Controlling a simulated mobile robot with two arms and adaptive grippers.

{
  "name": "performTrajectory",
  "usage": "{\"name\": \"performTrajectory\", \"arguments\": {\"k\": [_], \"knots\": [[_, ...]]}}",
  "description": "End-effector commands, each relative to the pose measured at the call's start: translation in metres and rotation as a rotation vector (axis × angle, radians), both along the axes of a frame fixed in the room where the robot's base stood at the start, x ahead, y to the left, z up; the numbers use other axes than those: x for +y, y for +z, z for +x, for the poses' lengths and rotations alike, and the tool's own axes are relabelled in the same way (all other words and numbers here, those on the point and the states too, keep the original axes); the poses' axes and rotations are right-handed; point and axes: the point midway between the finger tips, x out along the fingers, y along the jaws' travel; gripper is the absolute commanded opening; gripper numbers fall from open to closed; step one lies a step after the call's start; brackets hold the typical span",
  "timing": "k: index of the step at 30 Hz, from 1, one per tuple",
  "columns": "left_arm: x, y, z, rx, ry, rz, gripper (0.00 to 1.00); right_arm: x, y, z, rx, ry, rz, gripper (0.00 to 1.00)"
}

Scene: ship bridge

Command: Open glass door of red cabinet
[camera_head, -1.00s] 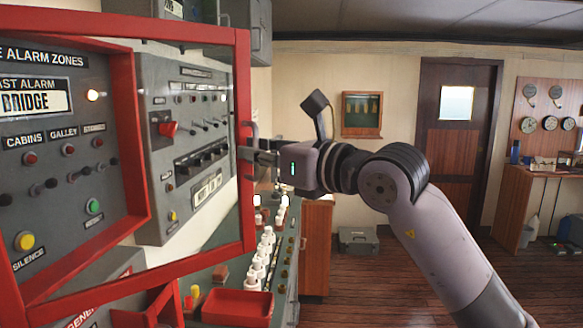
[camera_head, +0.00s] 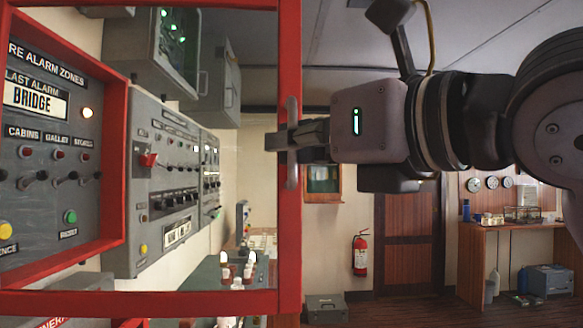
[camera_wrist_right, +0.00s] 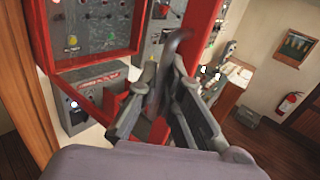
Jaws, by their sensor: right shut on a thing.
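The glass door's red frame (camera_head: 289,232) stands swung out from the red cabinet (camera_head: 118,168) on the left, and the alarm panel (camera_head: 45,165) shows inside it. A grey handle (camera_head: 292,108) sits upright on the door's free edge. My right gripper (camera_head: 284,139) comes in from the right and is shut on the handle. In the right wrist view the two fingers (camera_wrist_right: 164,92) close around the handle (camera_wrist_right: 172,60), beside the red door frame (camera_wrist_right: 207,25). My left gripper is not in view.
Grey control panels (camera_head: 165,180) line the wall behind the glass. A console with white knobs (camera_head: 237,275) lies below.

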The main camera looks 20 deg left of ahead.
Motion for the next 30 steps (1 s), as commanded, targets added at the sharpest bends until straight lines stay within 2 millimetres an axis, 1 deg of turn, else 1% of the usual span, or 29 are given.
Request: {"name": "performTrajectory", "arguments": {"k": [1, 4, 15, 16, 20, 30], "knots": [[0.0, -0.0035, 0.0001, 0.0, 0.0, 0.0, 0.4, -0.0018, 0.0, -0.0033, -0.005, 0.001, 0.002, 0.0], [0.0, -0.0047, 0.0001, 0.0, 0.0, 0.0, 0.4, -0.0031, 0.001, -0.0062, -0.005, 0.001, 0.001, 0.0], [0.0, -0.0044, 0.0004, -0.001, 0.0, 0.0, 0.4, -0.0036, 0.0019, -0.0066, -0.004, 0.001, 0.001, 0.0], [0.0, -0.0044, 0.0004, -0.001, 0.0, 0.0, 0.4, -0.0036, 0.0019, -0.0066, -0.004, 0.001, 0.001, 0.08], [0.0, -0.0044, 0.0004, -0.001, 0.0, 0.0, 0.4, -0.0034, 0.0015, -0.0064, -0.003, 0.001, 0.001, 0.16], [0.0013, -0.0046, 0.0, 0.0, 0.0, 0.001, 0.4, -0.0057, 0.0007, -0.0074, -0.001, 0.001, 0.0, 0.16]]}}
